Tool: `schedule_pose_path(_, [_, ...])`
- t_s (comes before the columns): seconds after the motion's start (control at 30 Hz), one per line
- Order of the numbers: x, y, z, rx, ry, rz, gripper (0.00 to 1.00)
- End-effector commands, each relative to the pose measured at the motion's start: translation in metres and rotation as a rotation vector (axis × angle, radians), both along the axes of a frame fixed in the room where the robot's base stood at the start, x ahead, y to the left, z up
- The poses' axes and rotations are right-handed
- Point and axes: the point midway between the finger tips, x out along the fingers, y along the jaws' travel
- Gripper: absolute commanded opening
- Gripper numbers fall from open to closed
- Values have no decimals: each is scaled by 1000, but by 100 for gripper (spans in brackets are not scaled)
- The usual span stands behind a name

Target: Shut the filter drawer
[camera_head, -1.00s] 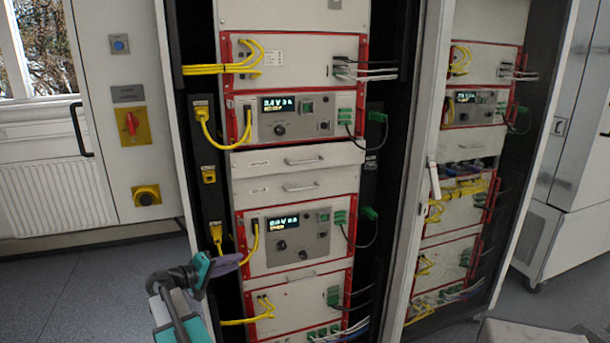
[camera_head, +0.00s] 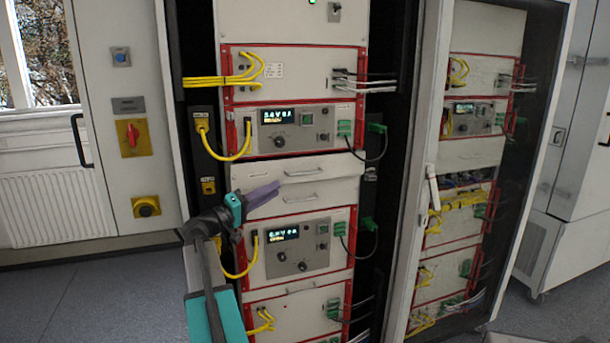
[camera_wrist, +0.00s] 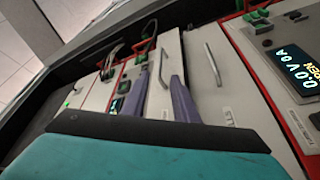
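Two white drawers sit between the instrument units in the left rack. The upper drawer (camera_head: 262,174) has a bar handle and seems to stand out slightly, with its top surface showing. The lower drawer (camera_head: 332,193) looks level with the rack. The labels are too small to read, so I cannot tell which is the filter drawer. My gripper (camera_head: 277,189) is in front of the left part of the drawers. In the wrist view its purple fingers (camera_wrist: 160,76) are apart, with a drawer handle (camera_wrist: 163,68) seen between their tips. I cannot tell whether they touch it.
Instrument units with lit displays (camera_head: 283,115) lie above and below the drawers. Yellow cables (camera_head: 225,153) hang at the left and green-plugged cables (camera_head: 372,140) at the right. An open glass door (camera_head: 428,150) stands to the right. The floor at the left (camera_head: 90,290) is clear.

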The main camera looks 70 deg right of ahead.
Motion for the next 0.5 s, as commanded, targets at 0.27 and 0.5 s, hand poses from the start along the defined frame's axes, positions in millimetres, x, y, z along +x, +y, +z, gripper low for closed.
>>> schedule_pose_path(0.27, [-6, -10, 3, 1, 0, -2, 26])
schedule_pose_path(0.5, [-20, -33, 10, 1, 0, -2, 26])
